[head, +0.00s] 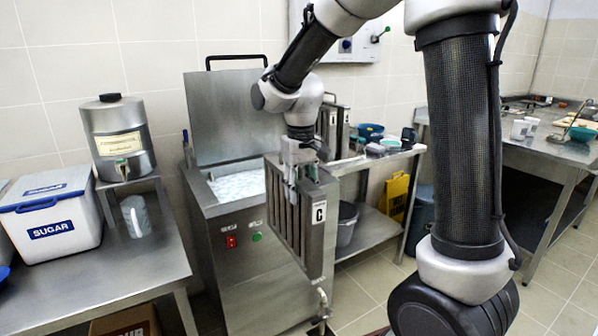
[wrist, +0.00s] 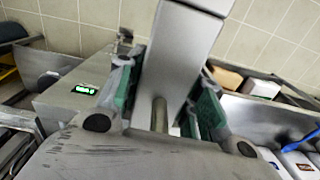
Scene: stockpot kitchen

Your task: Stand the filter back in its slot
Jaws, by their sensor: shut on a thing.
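The filter (head: 302,218) is a grey metal baffle panel with upright slats and a white label bearing a dark letter, perhaps C or G. It hangs upright in the head view, in front of the open steel tank (head: 235,186). My gripper (head: 291,180) is shut on its upper part from above. In the wrist view my gripper (wrist: 160,108) has green-padded fingers on both sides of a grey metal part. More upright metal panels (head: 335,128), one labelled, stand behind my wrist, partly hidden. I cannot tell which place is the slot.
The tank's raised lid (head: 225,115) stands behind its pale contents. A side table (head: 370,158) with bowls is right of the tank, with a bucket (head: 346,222) below. A sugar bin (head: 52,215) and steel dispenser (head: 119,140) stand left. Open floor (head: 365,285) shows at right.

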